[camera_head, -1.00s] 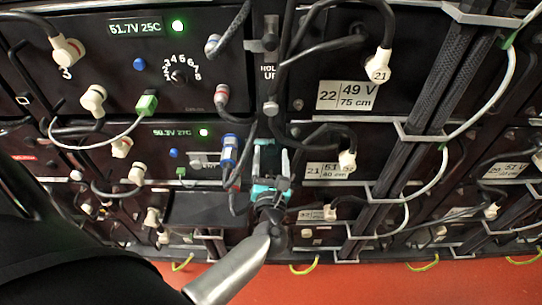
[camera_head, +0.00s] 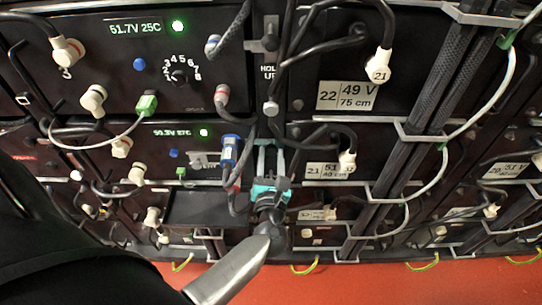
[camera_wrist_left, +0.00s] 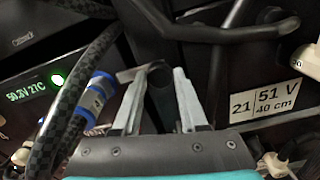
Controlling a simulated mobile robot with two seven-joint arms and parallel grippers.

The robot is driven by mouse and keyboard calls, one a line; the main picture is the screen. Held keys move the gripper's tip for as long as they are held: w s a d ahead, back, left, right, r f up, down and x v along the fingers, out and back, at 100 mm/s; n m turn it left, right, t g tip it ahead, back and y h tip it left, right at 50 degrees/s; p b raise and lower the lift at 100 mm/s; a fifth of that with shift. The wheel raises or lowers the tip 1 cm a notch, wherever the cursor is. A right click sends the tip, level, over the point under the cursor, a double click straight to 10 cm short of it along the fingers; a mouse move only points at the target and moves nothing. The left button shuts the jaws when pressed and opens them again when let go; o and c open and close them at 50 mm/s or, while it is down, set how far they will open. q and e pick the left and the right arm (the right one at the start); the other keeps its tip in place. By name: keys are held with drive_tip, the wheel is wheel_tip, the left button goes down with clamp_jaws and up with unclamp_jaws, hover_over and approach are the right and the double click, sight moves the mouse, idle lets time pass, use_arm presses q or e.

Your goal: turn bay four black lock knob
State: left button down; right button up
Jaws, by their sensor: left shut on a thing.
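My left gripper (camera_head: 271,148) reaches in from below, in the gap between the left and right battery columns in the head view. Its two pale fingers point up from a teal body. In the left wrist view the gripper (camera_wrist_left: 158,80) has its fingers close on either side of a dark round knob (camera_wrist_left: 160,88), apparently the black lock knob. The fingers hide its sides, and its turn angle cannot be told. In the head view the knob is too small and dark to make out. My right gripper is not in view.
A blue connector (camera_head: 229,152) with a thick black cable is close to the left of the gripper. A module with a green light (camera_head: 203,132) is left; the 49 V module label (camera_head: 345,96) is upper right. Cables hang around. Red floor (camera_head: 345,284) is clear below.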

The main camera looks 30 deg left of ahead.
use_arm(q)
drive_tip(key=shift+m, duration=0.3)
drive_tip(key=m+p, duration=0.1)
drive_tip(key=m, duration=0.2)
drive_tip(key=shift+m+p, duration=0.4)
drive_tip(key=m+p, duration=0.1)
drive_tip(key=m, duration=0.3)
drive_tip(key=shift+m+p, duration=0.3)
drive_tip(key=shift+p, duration=0.05)
drive_tip(key=m+p, duration=0.1)
drive_tip(key=m, duration=0.3)
drive_tip(key=shift+p, duration=0.3)
drive_tip(key=shift+m+p, duration=0.65)
drive_tip(key=shift+m, duration=1.75)
drive_tip(key=shift+f, duration=0.1)
drive_tip(key=shift+c, duration=2.2)
unclamp_jaws()
